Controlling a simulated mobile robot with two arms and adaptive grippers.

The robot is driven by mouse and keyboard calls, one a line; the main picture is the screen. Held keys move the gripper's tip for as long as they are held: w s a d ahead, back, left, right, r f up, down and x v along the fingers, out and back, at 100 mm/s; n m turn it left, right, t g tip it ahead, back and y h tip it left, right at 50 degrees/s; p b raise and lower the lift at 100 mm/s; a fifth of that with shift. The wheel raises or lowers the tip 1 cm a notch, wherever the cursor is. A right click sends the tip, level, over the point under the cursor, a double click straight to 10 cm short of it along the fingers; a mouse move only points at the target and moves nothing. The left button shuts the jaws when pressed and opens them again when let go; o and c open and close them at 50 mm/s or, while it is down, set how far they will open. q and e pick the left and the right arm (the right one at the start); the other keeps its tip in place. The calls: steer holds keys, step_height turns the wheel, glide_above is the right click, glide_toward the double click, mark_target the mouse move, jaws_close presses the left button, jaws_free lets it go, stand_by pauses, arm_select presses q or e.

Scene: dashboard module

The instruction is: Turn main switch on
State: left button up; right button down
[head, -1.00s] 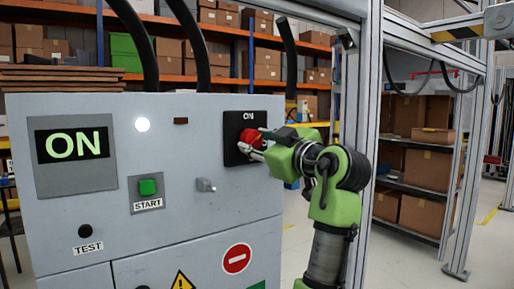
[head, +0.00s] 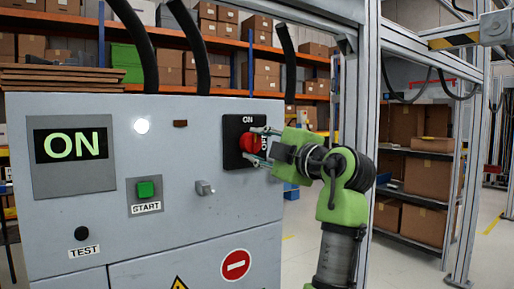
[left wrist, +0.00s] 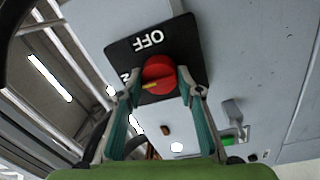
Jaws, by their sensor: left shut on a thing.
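The main switch is a red rotary knob (head: 249,142) on a black plate (head: 232,157) at the right of the grey panel. The plate reads ON at its top and OFF at its right edge. In the left wrist view the knob (left wrist: 160,72) has a yellow mark pointing to the left side, where part of the ON label shows. My left gripper (head: 262,146) is at the knob, shut on it, with one finger on each side; its fingers also show in the left wrist view (left wrist: 162,93). The panel display (head: 71,146) reads ON. My right gripper is not in view.
A white lamp (head: 141,126) glows above the green START button (head: 146,189). A small grey lever (head: 205,188) sticks out below the switch. A black TEST button (head: 82,233) is lower left. A metal frame post (head: 365,90) stands to the right, close to my arm.

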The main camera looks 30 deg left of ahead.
arm_select(q)
steer(key=shift+n, duration=0.3)
steer(key=shift+f, duration=0.1)
steer(key=o, duration=1.1)
steer(key=shift+d, duration=0.15)
steer(key=v, duration=0.7)
steer(key=shift+s+d, duration=0.1)
steer(key=shift+d, duration=0.05)
